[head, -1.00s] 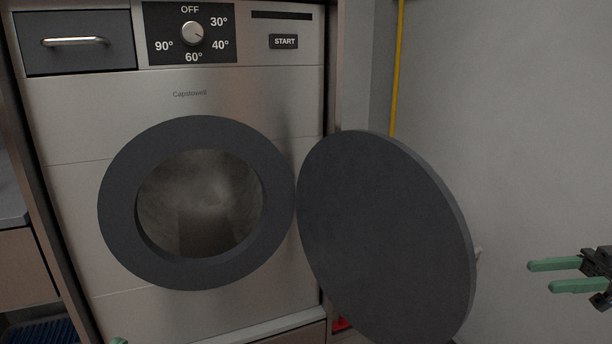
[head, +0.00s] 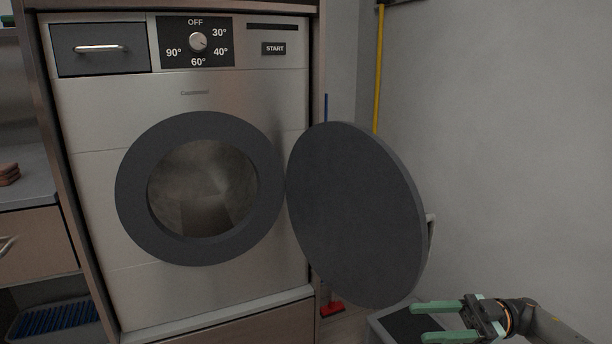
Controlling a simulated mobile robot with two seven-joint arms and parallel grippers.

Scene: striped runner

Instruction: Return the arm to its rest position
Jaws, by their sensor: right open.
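My right gripper (head: 425,322) is at the lower right of the head view. Its two green fingers point left and stand apart, with nothing between them. It is right of and below the washing machine's round dark door (head: 355,215), apart from it in the picture. The door stands swung open to the right. The washing machine (head: 90,190) shows its open round drum opening (head: 203,188), and I see no laundry clearly inside. My left gripper is not in view.
A grey bin or box with a dark top (head: 388,326) stands below the door, close to my right gripper. A red-headed broom (head: 333,309) and a yellow pole (head: 379,70) are by the wall. A counter with drawers (head: 35,247) is at left, above a blue rack (head: 55,318).

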